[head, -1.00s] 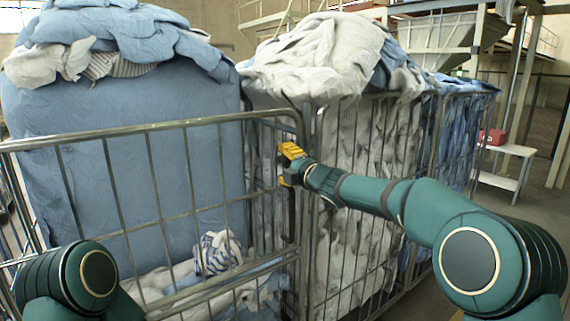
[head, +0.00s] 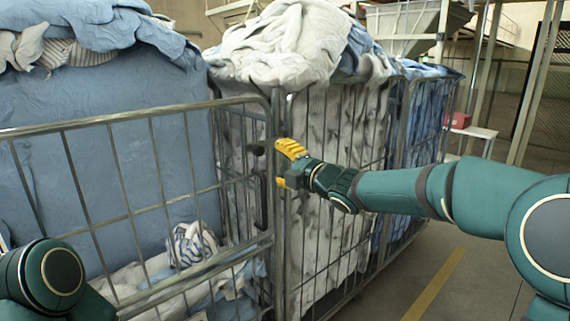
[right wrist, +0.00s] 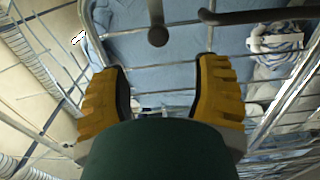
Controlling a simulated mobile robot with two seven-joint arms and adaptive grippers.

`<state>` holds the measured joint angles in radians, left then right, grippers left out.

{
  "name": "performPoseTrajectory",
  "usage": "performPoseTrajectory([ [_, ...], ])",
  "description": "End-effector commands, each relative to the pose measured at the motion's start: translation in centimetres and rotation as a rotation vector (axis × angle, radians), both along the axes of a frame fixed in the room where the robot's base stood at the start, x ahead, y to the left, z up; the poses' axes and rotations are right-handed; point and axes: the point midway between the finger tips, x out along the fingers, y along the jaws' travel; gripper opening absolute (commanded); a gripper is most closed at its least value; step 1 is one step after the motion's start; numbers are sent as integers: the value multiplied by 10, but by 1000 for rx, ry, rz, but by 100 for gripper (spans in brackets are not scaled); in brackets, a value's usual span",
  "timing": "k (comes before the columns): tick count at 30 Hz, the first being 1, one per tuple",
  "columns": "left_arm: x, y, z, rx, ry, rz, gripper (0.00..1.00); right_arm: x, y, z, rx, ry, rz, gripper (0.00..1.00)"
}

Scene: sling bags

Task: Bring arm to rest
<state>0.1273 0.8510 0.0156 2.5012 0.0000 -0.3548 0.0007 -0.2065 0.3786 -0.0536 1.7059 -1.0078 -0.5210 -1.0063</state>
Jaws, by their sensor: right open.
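My right gripper (head: 284,164) has yellow fingers and is at the corner post between the two cage carts. In the right wrist view the fingers (right wrist: 160,85) are spread wide with nothing between them. A dark bar with a rounded knob (right wrist: 158,36) lies just beyond the fingertips; in the head view a dark handle (head: 262,190) is beside the gripper on the cart gate. My right arm reaches in from the right. My left arm shows only as a green joint at the lower left; its gripper is out of view.
A wire cage cart (head: 110,120) with blue sheets stands at left, a striped bundle (head: 190,245) low inside. Another cage cart (head: 335,190) with heaped white linen stands behind the gripper. A red box (head: 458,120) sits on a white bench. Floor at lower right is clear.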

Motion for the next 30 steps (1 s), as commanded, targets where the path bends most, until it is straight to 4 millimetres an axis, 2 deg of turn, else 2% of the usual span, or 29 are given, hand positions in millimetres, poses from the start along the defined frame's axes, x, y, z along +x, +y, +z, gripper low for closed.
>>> performPoseTrajectory([
  [13, 0, 0, 0, 0, 0, 0, 54, -6, -4, -1, 1, 2, 0, 62],
  [15, 0, 0, 0, 0, 0, 0, 54, -5, -4, -8, 13, 24, -3, 62],
  [17, 0, 0, 0, 0, 0, 0, 54, -5, -4, -24, 41, 74, -11, 62],
  [20, 0, 0, 0, 0, 0, 0, 54, -5, -6, -70, 129, 221, -42, 62],
  [23, 0, 0, 0, 0, 0, 0, 54, -12, -9, -136, 260, 434, -102, 62],
  [24, 0, 0, 0, 0, 0, 0, 54, -17, -11, -164, 316, 526, -135, 62],
  [26, 0, 0, 0, 0, 0, 0, 54, -28, -14, -204, 402, 660, -188, 62],
  [30, 0, 0, 0, 0, 0, 0, 54, -65, -22, -294, 596, 964, -345, 62],
])
